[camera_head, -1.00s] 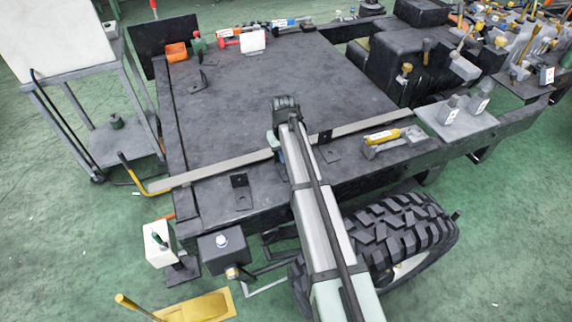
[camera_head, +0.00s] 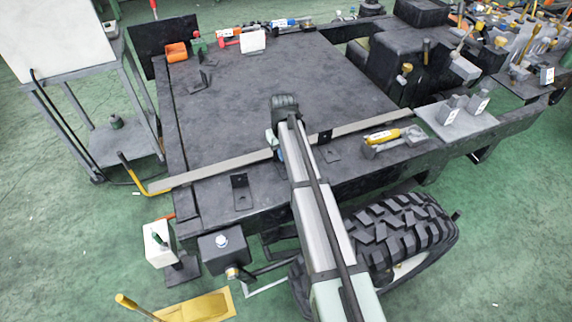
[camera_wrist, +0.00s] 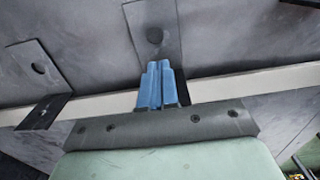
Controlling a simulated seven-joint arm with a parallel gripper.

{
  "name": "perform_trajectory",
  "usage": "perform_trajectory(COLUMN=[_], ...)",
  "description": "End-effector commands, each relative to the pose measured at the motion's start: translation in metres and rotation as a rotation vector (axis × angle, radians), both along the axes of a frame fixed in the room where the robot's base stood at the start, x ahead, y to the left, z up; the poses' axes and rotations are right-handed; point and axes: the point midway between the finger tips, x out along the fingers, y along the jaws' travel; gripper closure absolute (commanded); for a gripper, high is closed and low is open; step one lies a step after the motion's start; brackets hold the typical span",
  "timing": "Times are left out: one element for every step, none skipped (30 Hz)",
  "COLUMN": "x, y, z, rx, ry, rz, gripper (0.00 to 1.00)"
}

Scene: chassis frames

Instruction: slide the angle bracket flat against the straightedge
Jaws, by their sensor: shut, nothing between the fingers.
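The straightedge (camera_head: 215,170) is a long pale bar lying across the dark table; it also crosses the wrist view (camera_wrist: 250,82). A second bracket (camera_head: 327,148) stands by the straightedge to the right. A third (camera_head: 241,191) sits nearer, apart from the bar.
A yellow-handled tool (camera_head: 383,136) and a grey plate with blocks (camera_head: 455,128) lie to the right. Another bracket (camera_head: 200,81), an orange bin (camera_head: 176,52) and a white card (camera_head: 252,41) are at the back. The table's middle beyond the straightedge is clear.

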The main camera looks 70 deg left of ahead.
Motion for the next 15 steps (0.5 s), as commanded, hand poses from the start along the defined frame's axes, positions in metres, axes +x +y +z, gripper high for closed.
perform_trajectory(x=[-0.0001,-0.0001,0.0,0.0,0.0,-0.0001,-0.0001,-0.0001,0.0,0.0,0.0,-0.0001,0.0,-0.0001,-0.0001], y=[0.001,0.0012,0.0015,0.0018,0.002,0.0024,0.0026,0.0028,0.0032,0.0034,0.0036,0.0039,0.0042,0.0044,0.0048], z=[0.0,0.0,0.0,0.0,0.0,0.0,0.0,0.0,0.0,0.0,0.0,0.0,0.0,0.0,0.0], rx=[0.001,0.001,0.001,0.001,0.001,0.001,0.001,0.001,0.001,0.001,0.001,0.001,0.001,0.001,0.001], ry=[0.0,0.0,0.0,0.0,0.0,0.0,0.0,0.0,0.0,0.0,0.0,0.0,0.0,0.0,0.0], rz=[0.0,0.0,0.0,0.0,0.0,0.0,0.0,0.0,0.0,0.0,0.0,0.0,0.0,0.0,0.0], gripper=[1.0,1.0,1.0,1.0,1.0,1.0,1.0,1.0,1.0,1.0,1.0,1.0,1.0,1.0,1.0])
